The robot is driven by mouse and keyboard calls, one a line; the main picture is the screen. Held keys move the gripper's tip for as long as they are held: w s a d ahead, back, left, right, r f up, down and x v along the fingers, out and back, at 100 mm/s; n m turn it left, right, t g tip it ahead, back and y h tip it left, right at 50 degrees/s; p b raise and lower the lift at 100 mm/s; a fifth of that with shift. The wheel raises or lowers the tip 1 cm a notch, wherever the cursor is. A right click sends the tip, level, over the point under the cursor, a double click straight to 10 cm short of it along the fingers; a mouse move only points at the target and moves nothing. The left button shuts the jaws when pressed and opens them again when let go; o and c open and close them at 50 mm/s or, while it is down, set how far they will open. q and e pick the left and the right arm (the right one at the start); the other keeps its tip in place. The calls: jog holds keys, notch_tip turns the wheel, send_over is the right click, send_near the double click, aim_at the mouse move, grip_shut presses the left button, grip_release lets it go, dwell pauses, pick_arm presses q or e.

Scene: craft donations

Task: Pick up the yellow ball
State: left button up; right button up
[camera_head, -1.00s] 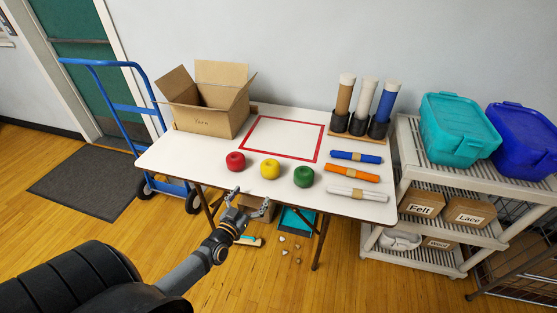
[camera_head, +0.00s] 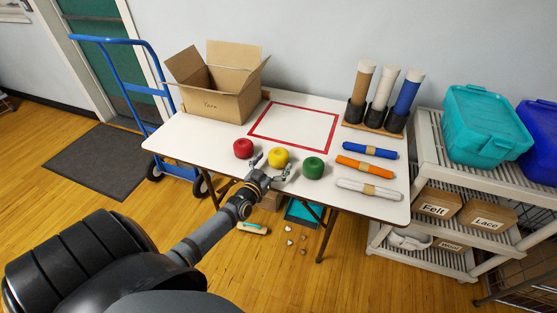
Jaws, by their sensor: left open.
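The yellow ball (camera_head: 279,157) sits near the front edge of the white table, between a red ball (camera_head: 243,148) and a green ball (camera_head: 313,168). My left gripper (camera_head: 271,166) is open and empty, with its two fingers spread just in front of the yellow ball in the picture. One fingertip shows between the red and yellow balls, the other near the yellow ball's lower right. I cannot tell whether a finger touches it. My right gripper is not in view.
The table (camera_head: 200,133) also holds an open cardboard box (camera_head: 222,104), a red-outlined rectangle (camera_head: 295,106), blue, orange and white rolls at right, and a rack of upright tubes (camera_head: 376,128). A blue hand truck (camera_head: 125,97) stands left, a shelf cart (camera_head: 430,150) right.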

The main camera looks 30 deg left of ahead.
aim_at(279, 156)
pick_arm(q)
jog(key=w, duration=0.1)
jog(key=w+b, duration=0.1)
jog(key=w, duration=0.1)
jog(key=shift+a+f, duration=0.15)
jog(key=shift+f, duration=0.15)
jog(key=shift+w, duration=0.25)
jog(key=shift+s+r, duration=0.1)
jog(key=shift+r, duration=0.1)
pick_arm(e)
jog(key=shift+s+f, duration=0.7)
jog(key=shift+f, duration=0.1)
pick_arm(q)
jog(key=shift+c, duration=1.1)
jog(key=c, duration=1)
jog(key=shift+c, duration=0.2)
